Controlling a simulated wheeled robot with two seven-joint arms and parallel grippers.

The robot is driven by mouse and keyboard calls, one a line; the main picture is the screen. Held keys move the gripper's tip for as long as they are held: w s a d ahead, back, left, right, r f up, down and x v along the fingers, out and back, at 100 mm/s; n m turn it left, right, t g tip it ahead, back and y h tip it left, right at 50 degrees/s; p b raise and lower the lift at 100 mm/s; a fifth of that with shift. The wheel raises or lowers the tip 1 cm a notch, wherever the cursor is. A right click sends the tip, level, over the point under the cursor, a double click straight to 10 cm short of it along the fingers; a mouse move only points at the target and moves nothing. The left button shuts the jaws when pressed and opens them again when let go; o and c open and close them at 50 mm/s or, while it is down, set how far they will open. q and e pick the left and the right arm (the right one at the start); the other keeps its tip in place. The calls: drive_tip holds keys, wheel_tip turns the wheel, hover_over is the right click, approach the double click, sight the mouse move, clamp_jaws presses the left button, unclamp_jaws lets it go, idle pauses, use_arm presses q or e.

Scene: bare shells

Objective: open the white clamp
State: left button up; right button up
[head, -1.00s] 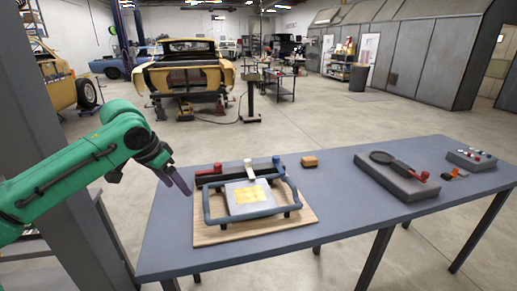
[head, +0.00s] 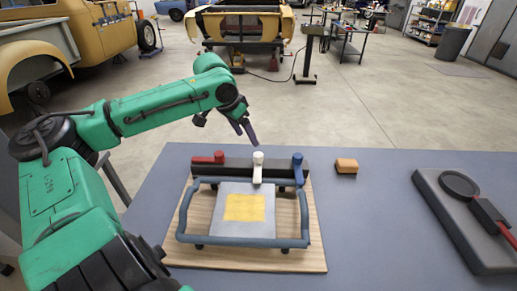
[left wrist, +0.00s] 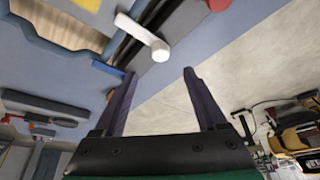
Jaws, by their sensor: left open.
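The white clamp (head: 257,168) is a short lever with a round white knob, in the middle of a dark bar (head: 225,166) at the back of a wooden board (head: 255,260). It stands between a red clamp (head: 208,159) and a blue clamp (head: 298,168). Its free end lies toward a grey plate with a yellow patch (head: 245,207). My left gripper (head: 246,134) is open and empty, above and behind the white clamp, not touching it. In the left wrist view the white clamp (left wrist: 145,37) shows just beyond the open fingers (left wrist: 158,74). My right gripper is not in view.
A blue-grey tubular frame (head: 240,242) surrounds the plate. A small orange-brown block (head: 346,166) lies right of the board. A dark tray with a round-headed red-handled tool (head: 470,205) is at the far right. The table between them is clear.

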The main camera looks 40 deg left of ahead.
sight(258, 154)
use_arm(q)
drive_tip(key=x, duration=1)
drive_tip(key=shift+w+b, duration=0.2)
drive_tip(key=shift+b, duration=0.2)
drive_tip(key=shift+w+f, duration=0.1)
drive_tip(key=shift+f, duration=0.1)
drive_tip(key=shift+w, duration=0.1)
clamp_jaws()
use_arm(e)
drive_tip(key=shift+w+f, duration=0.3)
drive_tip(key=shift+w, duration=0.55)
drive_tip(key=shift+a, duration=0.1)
